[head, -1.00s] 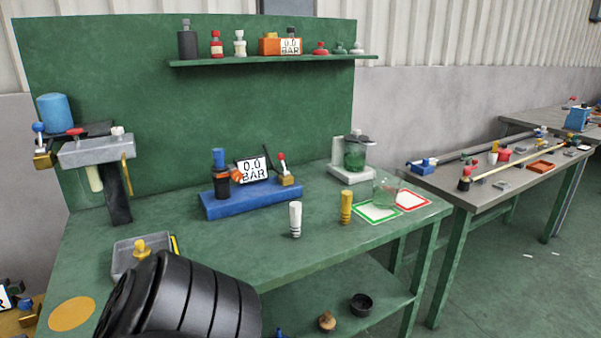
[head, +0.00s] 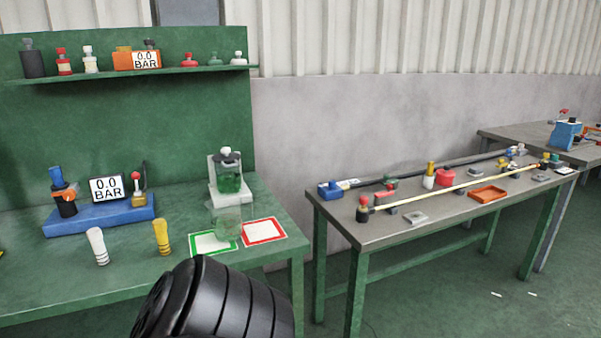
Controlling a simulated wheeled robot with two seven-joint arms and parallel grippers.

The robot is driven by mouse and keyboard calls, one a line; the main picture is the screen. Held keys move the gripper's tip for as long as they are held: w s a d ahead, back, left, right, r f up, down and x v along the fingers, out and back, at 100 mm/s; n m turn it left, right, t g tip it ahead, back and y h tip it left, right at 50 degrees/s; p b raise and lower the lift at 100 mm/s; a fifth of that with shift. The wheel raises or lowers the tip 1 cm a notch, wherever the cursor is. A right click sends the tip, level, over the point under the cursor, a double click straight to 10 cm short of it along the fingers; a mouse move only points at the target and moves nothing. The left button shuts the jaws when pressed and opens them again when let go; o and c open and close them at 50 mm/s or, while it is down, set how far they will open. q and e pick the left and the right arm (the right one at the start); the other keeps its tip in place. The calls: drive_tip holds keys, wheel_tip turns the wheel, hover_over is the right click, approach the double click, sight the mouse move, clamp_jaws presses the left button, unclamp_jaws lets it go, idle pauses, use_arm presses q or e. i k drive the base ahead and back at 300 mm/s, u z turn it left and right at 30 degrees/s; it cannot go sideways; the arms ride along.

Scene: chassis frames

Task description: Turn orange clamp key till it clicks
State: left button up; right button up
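A small orange part (head: 70,190) sits on the black cylinder (head: 66,209) with a blue top, on the blue base (head: 100,219) at the left of the green bench. It is too small for me to tell whether it is the clamp key. Behind it on the base stand a "0.0 BAR" display (head: 106,189) and a red-topped lever on a brass block (head: 138,190). Neither of my grippers shows. A black ribbed part, probably of my own arm, fills the bottom centre and hides part of the bench's front edge.
White (head: 97,246) and yellow (head: 162,237) cylinders stand near the green bench's front. A green-framed card (head: 205,243) and a red-framed card (head: 264,231) lie at its right end. A gap of floor separates it from the grey table (head: 400,234), which holds rods and an orange tray (head: 488,194).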

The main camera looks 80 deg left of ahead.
sight(69, 194)
drive_tip(key=u, duration=1.7)
